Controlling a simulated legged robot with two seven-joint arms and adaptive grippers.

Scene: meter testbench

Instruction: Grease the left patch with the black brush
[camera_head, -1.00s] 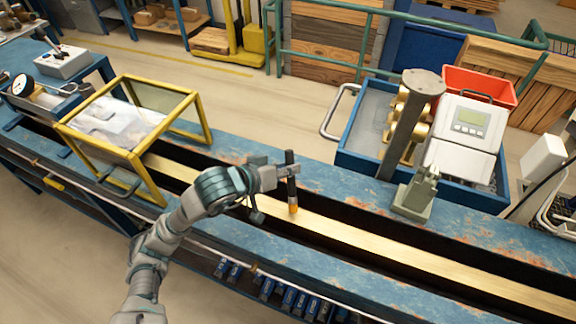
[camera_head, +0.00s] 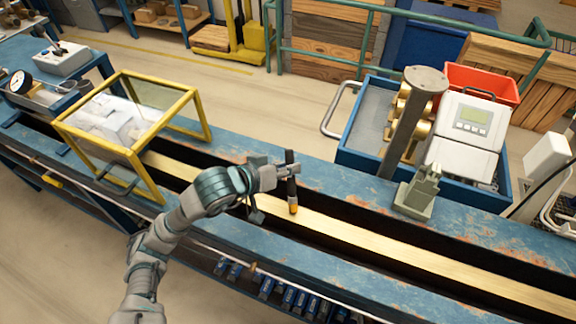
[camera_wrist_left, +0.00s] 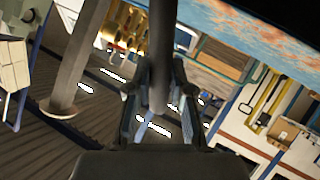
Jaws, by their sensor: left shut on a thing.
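The black brush (camera_head: 291,178) stands nearly upright in my left gripper (camera_head: 284,176), with an orange band near its lower end. Its lower end is over the brass strip (camera_head: 350,238) that runs along the bench; I cannot tell whether it touches. In the left wrist view the dark handle (camera_wrist_left: 162,45) rises between the fingers of the left gripper (camera_wrist_left: 160,98), which are closed on it. I cannot make out a distinct left patch on the strip. My right gripper is not in view.
A yellow-framed clear box (camera_head: 128,143) straddles the strip to the left. A grey post (camera_head: 408,125), a small grey-green fixture (camera_head: 418,192) and a blue tray (camera_head: 357,167) stand to the right. The strip between box and brush is clear.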

